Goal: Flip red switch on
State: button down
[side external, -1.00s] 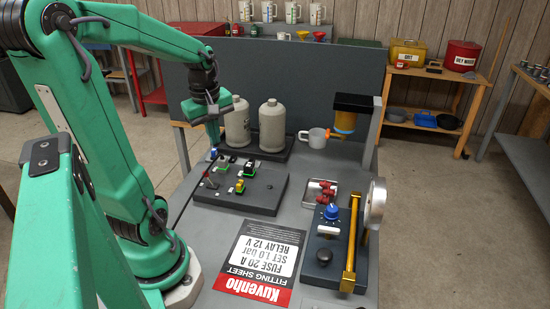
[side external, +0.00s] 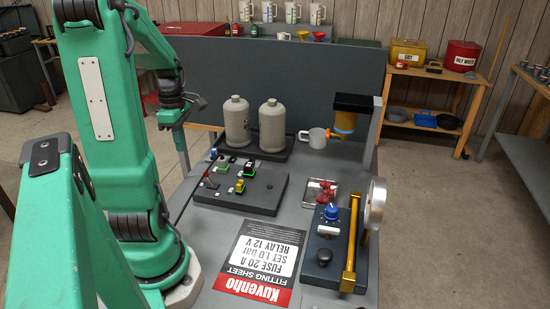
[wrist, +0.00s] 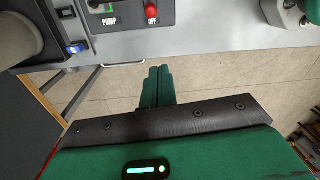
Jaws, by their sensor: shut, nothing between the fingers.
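The red switch (wrist: 152,14) shows in the wrist view as a red tip at the top edge, beside a label reading OFF.
A PUMP label (wrist: 109,20) sits beside the switch. Green and yellow relays (side external: 241,187) stand on the panel. Two grey bottles (side external: 237,122) stand behind it. A black cable runs along the panel's left side. The air around my gripper is clear.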

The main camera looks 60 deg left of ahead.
aim_at(208, 175)
jog(key=shift+f, duration=0.1)
jog(key=f, duration=0.9)
jog(key=shift+s+d+f, duration=0.1)
jog(key=shift+d+f, duration=0.1)
jog(key=shift+d, duration=0.1)
jog(key=shift+d+f, duration=0.1)
jog(key=shift+f, duration=0.1)
jog(key=shift+w+d+r, duration=0.35)
jog(key=shift+w+d, duration=0.15)
jog(key=shift+w, duration=0.3)
jog(key=shift+w+d+r, duration=0.35)
jog(key=shift+w+d, duration=0.15)
jog(key=shift+w, duration=0.25)
jog(key=shift+w+d+r, duration=0.25)
jog(key=shift+w+d, duration=0.05)
jog(key=shift+w+d+r, duration=0.15)
jog(key=shift+w+d, duration=0.05)
jog(key=shift+w+d+r, duration=0.25)
jog(key=shift+w+d, duration=0.35)
jog(key=shift+w, duration=0.05)
jog(key=shift+r, duration=0.15)
